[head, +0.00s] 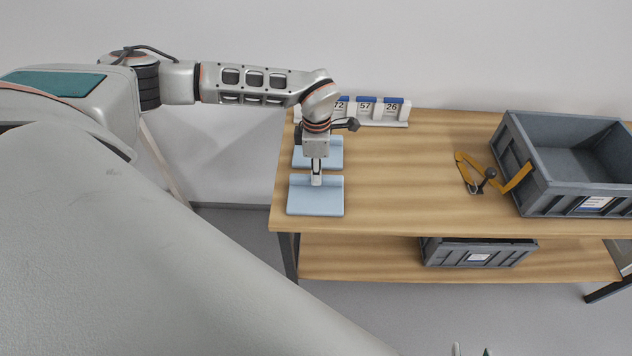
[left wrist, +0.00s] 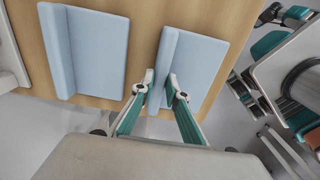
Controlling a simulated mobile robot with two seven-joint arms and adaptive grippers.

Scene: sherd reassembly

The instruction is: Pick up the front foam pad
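The front foam pad (head: 315,204) is light blue, with a raised ridge along its back edge. It lies near the table's left front corner; it is the right-hand pad in the left wrist view (left wrist: 200,65). My left gripper (head: 316,180) points down at the ridge. In the left wrist view its fingertips (left wrist: 161,80) are apart, one on each side of the ridge; I cannot tell if they touch it. A second pad (head: 328,153) lies behind, partly hidden by my arm. Two fingertips of my right gripper (head: 471,351) show apart at the bottom edge.
The wooden table (head: 400,190) is clear in the middle. A white rack with number cards (head: 382,112) stands at the back. A yellow-handled tool (head: 466,170) lies beside a grey crate (head: 560,195) on the right. Another crate (head: 478,252) is on the lower shelf.

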